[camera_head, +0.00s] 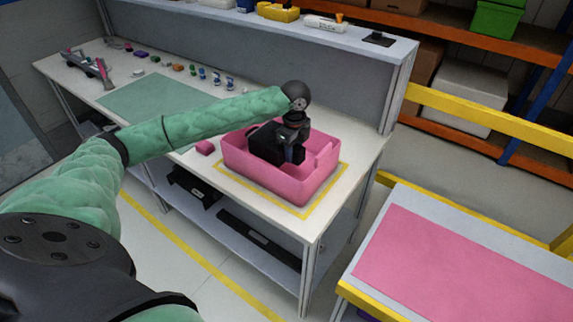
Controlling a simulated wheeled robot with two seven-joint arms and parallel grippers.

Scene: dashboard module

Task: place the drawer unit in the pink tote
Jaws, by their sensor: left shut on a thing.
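The pink tote (297,190) sits at the near right end of the white workbench, inside a yellow taped outline. My left arm reaches in from the left, and my left gripper (292,152) points down over the tote. It is shut on a black boxy thing, which looks like the drawer unit (267,143). The drawer unit is inside or just above the tote's opening; its lower part is hidden by the tote wall, so I cannot tell whether it touches the floor of the tote. My right gripper is not in view.
A green mat (160,100) and several small parts lie farther left on the workbench (335,207). A raised back shelf (345,40) stands behind. A cart with a pink top (460,270) is at the right.

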